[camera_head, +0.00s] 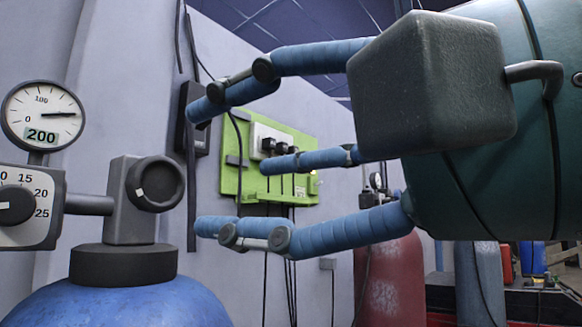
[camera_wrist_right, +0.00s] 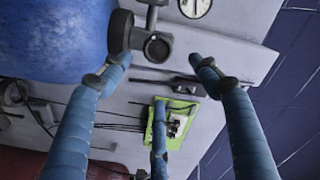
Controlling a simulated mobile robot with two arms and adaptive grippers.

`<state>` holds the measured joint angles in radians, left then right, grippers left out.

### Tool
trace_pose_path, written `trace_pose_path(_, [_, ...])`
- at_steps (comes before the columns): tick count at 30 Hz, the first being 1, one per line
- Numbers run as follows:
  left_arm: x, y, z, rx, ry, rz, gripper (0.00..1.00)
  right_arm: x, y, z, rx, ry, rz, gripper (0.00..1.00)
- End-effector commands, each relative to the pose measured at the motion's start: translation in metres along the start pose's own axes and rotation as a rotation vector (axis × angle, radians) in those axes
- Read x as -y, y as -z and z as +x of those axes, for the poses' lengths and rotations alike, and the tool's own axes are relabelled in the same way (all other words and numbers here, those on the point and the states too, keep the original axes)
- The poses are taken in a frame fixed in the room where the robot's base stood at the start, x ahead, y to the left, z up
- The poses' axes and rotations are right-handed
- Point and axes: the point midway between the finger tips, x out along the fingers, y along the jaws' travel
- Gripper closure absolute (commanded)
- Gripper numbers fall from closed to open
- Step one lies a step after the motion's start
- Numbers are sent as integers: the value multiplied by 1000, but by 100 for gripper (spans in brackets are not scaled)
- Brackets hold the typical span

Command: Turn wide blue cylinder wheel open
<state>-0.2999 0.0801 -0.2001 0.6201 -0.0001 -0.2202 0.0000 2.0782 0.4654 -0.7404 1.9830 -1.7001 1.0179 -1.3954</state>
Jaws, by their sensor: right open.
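The wide blue cylinder (camera_head: 115,305) stands at the lower left of the head view. A grey valve block (camera_head: 128,225) rises from its black collar (camera_head: 123,265). The dark round wheel (camera_head: 155,184), with a small pale mark, sits on the block. My right gripper (camera_head: 212,168) comes in from the right, its three blue fingers spread open and empty. The wheel is left of the fingertips, apparently apart from them. In the right wrist view, the wheel (camera_wrist_right: 158,48) shows between the two outer fingers of my gripper (camera_wrist_right: 161,72). My left gripper is out of view.
A dial gauge (camera_head: 43,115) and a regulator with a knob (camera_head: 20,207) join the valve's left side. A green wall panel (camera_head: 232,180) with cables is behind the fingers. A red cylinder (camera_head: 385,280) stands farther back. The pale wall (camera_head: 120,60) is behind the valve.

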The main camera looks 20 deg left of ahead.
Motion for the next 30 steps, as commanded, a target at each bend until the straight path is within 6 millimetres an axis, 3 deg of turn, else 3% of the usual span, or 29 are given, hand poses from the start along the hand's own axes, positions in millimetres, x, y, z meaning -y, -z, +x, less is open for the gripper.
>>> trace_pose_path(5, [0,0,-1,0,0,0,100,0,-1,1,2,0,31,38])
trace_pose_path(8, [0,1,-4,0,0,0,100,1,-3,2,9,-2,158,38])
trace_pose_path(11, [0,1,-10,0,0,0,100,2,-6,2,15,-7,401,38])
trace_pose_path(24, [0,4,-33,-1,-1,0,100,4,-9,-2,9,-21,1791,38])
trace_pose_path(30, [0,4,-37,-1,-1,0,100,4,-6,-5,3,-11,2169,38])
